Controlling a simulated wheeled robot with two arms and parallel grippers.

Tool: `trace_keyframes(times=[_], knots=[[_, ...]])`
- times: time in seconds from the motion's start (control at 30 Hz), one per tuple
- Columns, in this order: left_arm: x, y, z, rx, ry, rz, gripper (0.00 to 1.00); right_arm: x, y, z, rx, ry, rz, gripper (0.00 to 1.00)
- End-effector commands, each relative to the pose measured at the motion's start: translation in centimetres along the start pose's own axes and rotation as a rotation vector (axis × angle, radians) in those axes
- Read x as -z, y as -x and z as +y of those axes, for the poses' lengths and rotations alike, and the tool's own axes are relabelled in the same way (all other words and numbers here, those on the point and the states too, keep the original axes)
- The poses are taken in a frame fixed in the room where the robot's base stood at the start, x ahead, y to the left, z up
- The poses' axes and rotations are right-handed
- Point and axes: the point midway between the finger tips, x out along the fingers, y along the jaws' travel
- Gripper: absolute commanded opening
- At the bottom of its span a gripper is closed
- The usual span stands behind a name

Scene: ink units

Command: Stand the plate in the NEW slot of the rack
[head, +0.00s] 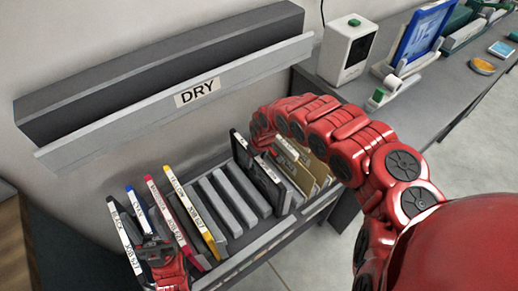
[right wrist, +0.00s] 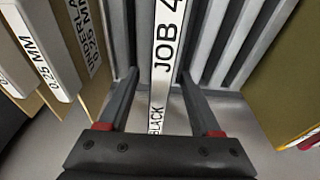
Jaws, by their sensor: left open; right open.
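In the right wrist view a plate (right wrist: 166,50) shows its white edge, marked BLACK and JOB 4, with the rest of the number cut off. The open fingers of my right gripper (right wrist: 158,84) stand on either side of this edge; contact cannot be told. In the head view the right fingertips are hidden behind my own arm, beside dark plates (head: 266,182) in the rack (head: 262,246). My left gripper (head: 160,254) is open at the lower left, by the plate marked BLACK (head: 125,236). No slot marked NEW can be read.
Blue, magenta and yellow-edged plates (head: 197,214) lean at the rack's left. Grey dividers (head: 226,203) with bare gaps fill its middle. Brown cards (head: 304,176) stand at its right. A white device (head: 347,50) stands on the counter.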

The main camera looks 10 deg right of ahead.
Motion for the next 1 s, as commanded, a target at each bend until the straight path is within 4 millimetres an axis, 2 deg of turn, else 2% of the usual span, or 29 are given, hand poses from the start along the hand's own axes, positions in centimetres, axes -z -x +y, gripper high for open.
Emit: trace_keyframes(times=[0.3,0.4,0.57,0.8,1.0], knots=[[0.3,-1.6,-0.1,0.000,0.000,0.000,0.50,-0.1,5.6,0.4,-0.008,0.000,-0.002,0.65],[0.6,-3.6,-0.2,0.000,0.000,0.000,0.50,0.1,9.0,0.5,-0.011,0.001,-0.002,0.65],[1.2,-7.2,-0.3,0.000,0.000,0.000,0.50,0.2,12.6,0.2,-0.008,0.000,-0.002,0.65],[1.9,-11.1,-0.6,0.000,0.000,0.000,0.50,0.1,15.6,0.0,-0.001,-0.001,-0.003,0.65],[2.1,-12.6,-0.6,0.000,0.000,0.000,0.50,0.1,16.7,0.0,-0.001,0.001,0.000,0.65]])
